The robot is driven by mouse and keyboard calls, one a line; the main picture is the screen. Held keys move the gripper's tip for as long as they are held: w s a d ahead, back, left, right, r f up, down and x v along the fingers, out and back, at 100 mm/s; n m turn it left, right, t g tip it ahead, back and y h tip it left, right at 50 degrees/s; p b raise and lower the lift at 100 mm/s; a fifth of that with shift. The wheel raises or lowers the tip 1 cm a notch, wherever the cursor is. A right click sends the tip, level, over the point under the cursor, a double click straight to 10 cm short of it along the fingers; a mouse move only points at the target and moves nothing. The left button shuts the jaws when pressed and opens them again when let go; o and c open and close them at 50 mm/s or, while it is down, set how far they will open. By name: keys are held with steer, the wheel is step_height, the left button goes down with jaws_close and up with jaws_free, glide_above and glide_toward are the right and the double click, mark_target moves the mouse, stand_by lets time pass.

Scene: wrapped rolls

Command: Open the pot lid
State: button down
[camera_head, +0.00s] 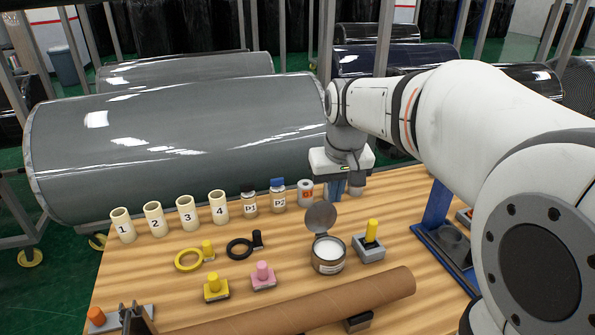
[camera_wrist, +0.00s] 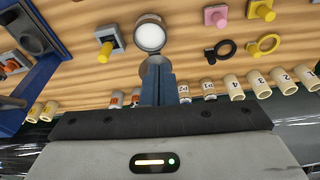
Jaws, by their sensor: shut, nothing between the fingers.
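The pot (camera_head: 328,262) is a brownish jar with white contents, standing upright on the wooden table. Its round grey lid (camera_head: 321,217) stands raised at the far rim, leaving the mouth uncovered. In the wrist view the pot (camera_wrist: 150,36) shows its white inside, and the lid is mostly hidden behind my fingers. My gripper (camera_head: 337,189) points down behind the pot, beyond the raised lid. Its blue fingers (camera_wrist: 158,75) are together with nothing between them. I cannot tell whether they touch the lid.
A grey block with a yellow peg (camera_head: 370,240) stands right of the pot. A long brown tube (camera_head: 300,304) lies in front. A blue stand (camera_head: 437,205) is at right.

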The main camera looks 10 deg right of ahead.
steer(key=b, duration=0.1)
glide_above(319, 215)
steer(key=s, duration=0.3)
steer(key=s+x, duration=0.1)
steer(key=x, duration=0.2)
steer(key=w+a+f+n+g, duration=0.1)
steer(key=w+f+g, duration=0.1)
steer(key=w+f, duration=0.8)
step_height(319, 215, down, 7)
steer(key=s+p, duration=0.1)
steer(key=shift+d+r, duration=0.15)
steer(key=shift+d, duration=0.15)
steer(key=shift+s, duration=0.2)
steer(key=shift+d, duration=0.1)
